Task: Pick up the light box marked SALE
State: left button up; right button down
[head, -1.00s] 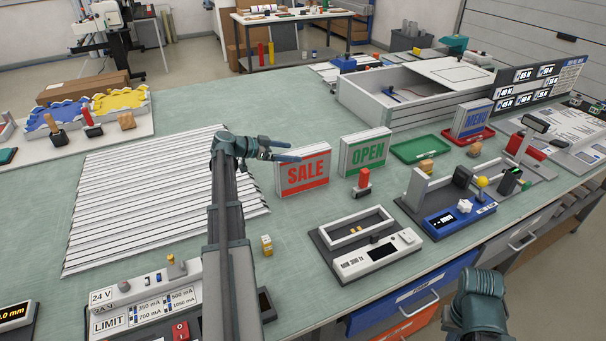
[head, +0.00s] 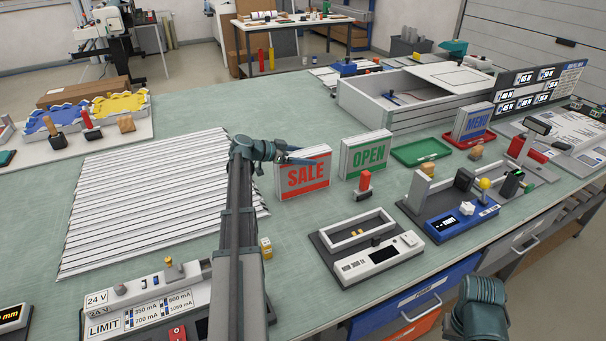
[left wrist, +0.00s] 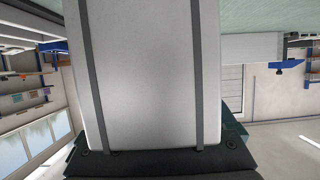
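The SALE light box (head: 305,182) stands upright on the bench, white with a red lower panel. My left gripper (head: 298,156) is at its upper left, with two dark fingers apart and overlapping its top edge in the head view. I cannot tell whether they touch it. In the left wrist view a large pale surface, apparently the SALE light box (left wrist: 143,75), fills the middle, with the two spread fingers of my left gripper (left wrist: 143,20) as dark strips over it. My right gripper is not visible; only a teal part of my right arm shows at the bottom right.
The OPEN light box (head: 366,155) stands just right of the SALE one. The MENU box (head: 474,122) stands in a red tray farther right. A small red-topped block (head: 363,182) and a white fixture (head: 377,262) are in front. Striped slats (head: 150,200) lie left.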

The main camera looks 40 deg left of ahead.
pick_arm(q)
grip_shut()
jog(key=shift+r, duration=0.15)
dwell(0.4)
